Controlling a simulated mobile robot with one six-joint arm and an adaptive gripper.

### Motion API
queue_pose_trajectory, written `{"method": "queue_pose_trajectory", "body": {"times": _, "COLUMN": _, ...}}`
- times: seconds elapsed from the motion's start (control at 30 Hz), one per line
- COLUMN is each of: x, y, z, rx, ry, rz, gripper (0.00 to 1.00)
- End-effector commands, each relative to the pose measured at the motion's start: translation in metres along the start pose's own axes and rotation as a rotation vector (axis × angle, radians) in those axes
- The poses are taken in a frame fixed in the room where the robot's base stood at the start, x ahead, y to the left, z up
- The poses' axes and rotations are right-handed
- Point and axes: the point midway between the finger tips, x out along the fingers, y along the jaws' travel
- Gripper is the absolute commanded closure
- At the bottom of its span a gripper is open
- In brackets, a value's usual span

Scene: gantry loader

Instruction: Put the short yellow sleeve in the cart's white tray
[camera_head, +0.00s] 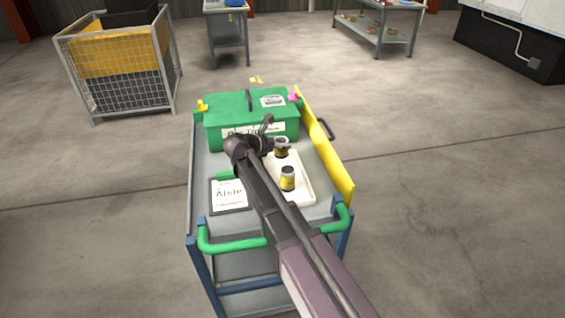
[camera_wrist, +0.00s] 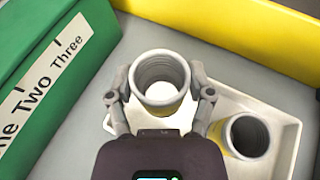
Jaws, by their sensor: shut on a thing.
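My gripper (camera_head: 276,146) is shut on a grey-and-yellow sleeve (camera_wrist: 160,78), one finger on each side of it in the wrist view. The sleeve is upright and open at the top, and the white shows through its bore. In the head view the held sleeve (camera_head: 281,152) is at the far end of the white tray (camera_head: 309,188). I cannot tell whether it touches the tray floor. A second sleeve (camera_head: 288,180), dark with a yellow band, stands upright in the tray nearer the cart's handle. It also shows in the wrist view (camera_wrist: 247,137), right of my gripper.
A green box (camera_head: 235,115) with a label stands at the cart's far end, left of the gripper in the wrist view. A yellow panel (camera_head: 328,150) borders the cart's right side. A labelled board (camera_head: 228,198) lies left of the tray. Green handles (camera_head: 235,245) edge the near end.

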Motion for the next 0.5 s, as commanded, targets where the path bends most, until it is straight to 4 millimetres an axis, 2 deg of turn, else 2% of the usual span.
{"method": "queue_pose_trajectory", "body": {"times": 0.03, "x": 0.004, "y": 0.000, "z": -0.009, "rx": 0.000, "ry": -0.001, "rz": 0.000, "gripper": 0.93}}
{"method": "queue_pose_trajectory", "body": {"times": 0.2, "x": 0.008, "y": 0.000, "z": -0.018, "rx": 0.000, "ry": -0.001, "rz": 0.000, "gripper": 0.93}}
{"method": "queue_pose_trajectory", "body": {"times": 0.5, "x": 0.009, "y": -0.001, "z": -0.020, "rx": 0.000, "ry": -0.001, "rz": -0.001, "gripper": 0.93}}
